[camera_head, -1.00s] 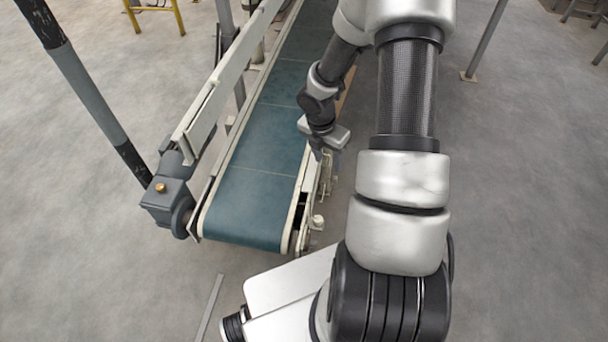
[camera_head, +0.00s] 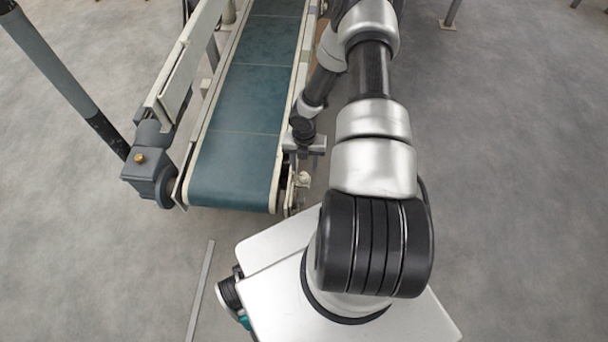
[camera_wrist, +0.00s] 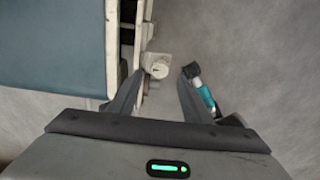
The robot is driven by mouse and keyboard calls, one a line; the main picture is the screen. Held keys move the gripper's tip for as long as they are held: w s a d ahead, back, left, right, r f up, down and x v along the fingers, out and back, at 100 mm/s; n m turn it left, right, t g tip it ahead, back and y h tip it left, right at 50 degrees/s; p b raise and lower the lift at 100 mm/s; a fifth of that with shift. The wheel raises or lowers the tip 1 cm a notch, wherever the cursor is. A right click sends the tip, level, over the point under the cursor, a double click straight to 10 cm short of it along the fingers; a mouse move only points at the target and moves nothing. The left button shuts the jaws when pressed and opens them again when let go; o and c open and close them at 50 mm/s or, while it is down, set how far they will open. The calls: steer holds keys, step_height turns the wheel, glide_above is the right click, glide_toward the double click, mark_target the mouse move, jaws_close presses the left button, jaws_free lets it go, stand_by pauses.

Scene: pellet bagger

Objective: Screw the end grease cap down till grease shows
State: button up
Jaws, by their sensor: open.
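The end grease cap looks like a small pale, rounded knob (camera_head: 303,179) on the right side of the conveyor's near end. In the wrist view the cap (camera_wrist: 157,65) shows beyond and between my fingertips, with a slot-like mark on its face. My gripper (camera_wrist: 163,76) is open and empty, one finger on each side of the cap in the picture. I cannot tell how far the fingertips are from it. No grease is visible at the cap.
The conveyor's teal belt (camera_head: 236,160) runs away from me, its pale right frame (camera_wrist: 111,45) close to my left finger. A grey motor housing (camera_head: 150,165) sits at its left near end. A dark post (camera_head: 55,70) stands farther left. Floor to the right is clear.

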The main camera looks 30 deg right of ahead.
mark_target(304, 175)
step_height(304, 175, down, 6)
steer(key=shift+r+b, duration=0.1)
steer(key=shift+b, duration=0.3)
steer(key=c, duration=1.1)
steer(key=shift+m+b, duration=0.3)
